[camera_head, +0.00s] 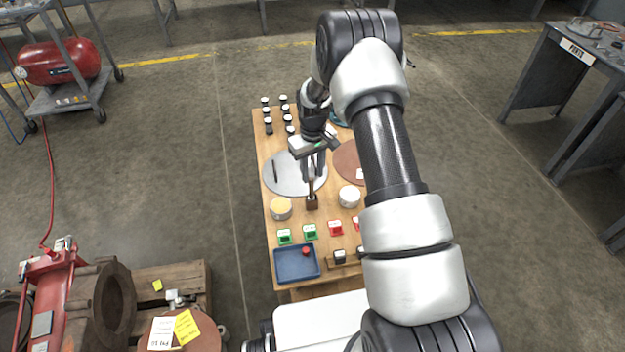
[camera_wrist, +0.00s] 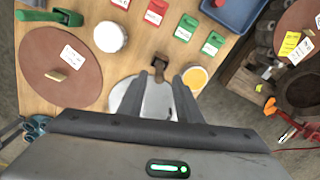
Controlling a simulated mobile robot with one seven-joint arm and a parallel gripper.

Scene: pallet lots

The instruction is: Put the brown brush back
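The brown brush (camera_head: 312,202) stands on the wooden table, its dark block low and its thin handle pointing up. It also shows in the wrist view (camera_wrist: 160,62), just beyond my fingertips. My gripper (camera_head: 313,174) points down above the brush, near the top of the handle. In the wrist view my two fingers (camera_wrist: 166,78) are apart, with a gap between them. The handle's upper end lies between or just beyond the tips; contact with it is not clear.
A silver disc (camera_head: 284,180) and a reddish-brown disc (camera_wrist: 38,55) lie on the table. A yellow-topped tub (camera_head: 281,208) and a white tub (camera_head: 349,196) flank the brush. Red and green card holders, a blue tray (camera_head: 284,275) and several dark white-topped bottles (camera_head: 268,127) surround it.

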